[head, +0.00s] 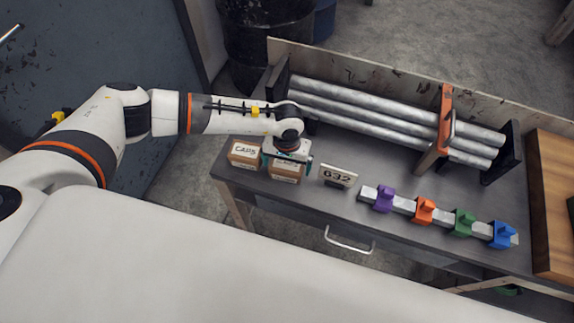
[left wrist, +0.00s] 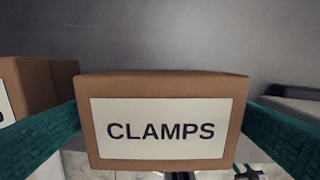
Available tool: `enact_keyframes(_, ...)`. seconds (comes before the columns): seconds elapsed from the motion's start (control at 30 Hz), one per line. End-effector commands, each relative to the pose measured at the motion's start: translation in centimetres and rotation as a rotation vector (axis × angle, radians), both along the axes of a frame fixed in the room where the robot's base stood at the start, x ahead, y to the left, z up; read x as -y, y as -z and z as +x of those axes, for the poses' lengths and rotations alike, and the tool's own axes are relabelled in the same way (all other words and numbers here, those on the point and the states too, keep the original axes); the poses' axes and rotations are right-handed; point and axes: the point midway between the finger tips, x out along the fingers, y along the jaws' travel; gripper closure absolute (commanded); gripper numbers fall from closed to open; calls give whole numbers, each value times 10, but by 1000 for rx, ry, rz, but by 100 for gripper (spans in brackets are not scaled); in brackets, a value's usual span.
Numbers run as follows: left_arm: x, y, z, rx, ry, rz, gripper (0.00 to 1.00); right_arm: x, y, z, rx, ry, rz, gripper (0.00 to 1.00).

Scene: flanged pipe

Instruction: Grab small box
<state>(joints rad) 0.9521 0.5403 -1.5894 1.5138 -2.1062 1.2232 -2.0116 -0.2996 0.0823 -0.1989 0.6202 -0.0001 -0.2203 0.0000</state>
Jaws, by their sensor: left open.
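Two small brown cardboard boxes stand side by side at the front left of the grey bench. The left one, the CAPS box (head: 244,154), also shows at the left edge of the wrist view (left wrist: 35,85). The right one, the CLAMPS box (head: 285,176), fills the middle of the wrist view (left wrist: 165,120), with its white label facing the camera. My left gripper (head: 287,163) is open over the CLAMPS box, one teal finger on each side of it. The gripper and wrist hide part of that box in the head view. My right gripper is not in view.
A 632 number plate (head: 338,176) stands just right of the boxes. A bar (head: 404,206) with purple, orange, green and blue clamps lies further right. Metal pipes (head: 390,110) rest in a rack behind. A wooden board (head: 553,190) is at the far right.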

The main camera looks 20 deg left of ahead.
Motion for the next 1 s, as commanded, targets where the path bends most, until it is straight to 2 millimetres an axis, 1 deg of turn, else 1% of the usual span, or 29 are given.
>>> enact_keyframes(0.07,0,0,0,0,0,0,0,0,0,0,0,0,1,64)
enact_keyframes(0.1,0,0,0,0,0,0,3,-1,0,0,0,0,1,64)
enact_keyframes(0.27,0,0,0,0,0,0,29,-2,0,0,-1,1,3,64)
enact_keyframes(0.3,0,0,0,0,0,0,36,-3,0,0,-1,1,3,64)
enact_keyframes(0.4,0,-1,0,1,0,-1,50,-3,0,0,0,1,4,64)
enact_keyframes(0.6,0,-2,1,1,-1,-1,50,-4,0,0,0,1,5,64)
enact_keyframes(0.7,1,-8,1,2,0,-2,50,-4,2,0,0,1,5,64)
enact_keyframes(0.77,1,-16,1,3,0,-4,50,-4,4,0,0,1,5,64)
enact_keyframes(1.0,1,-63,1,4,2,-4,50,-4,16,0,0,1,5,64)
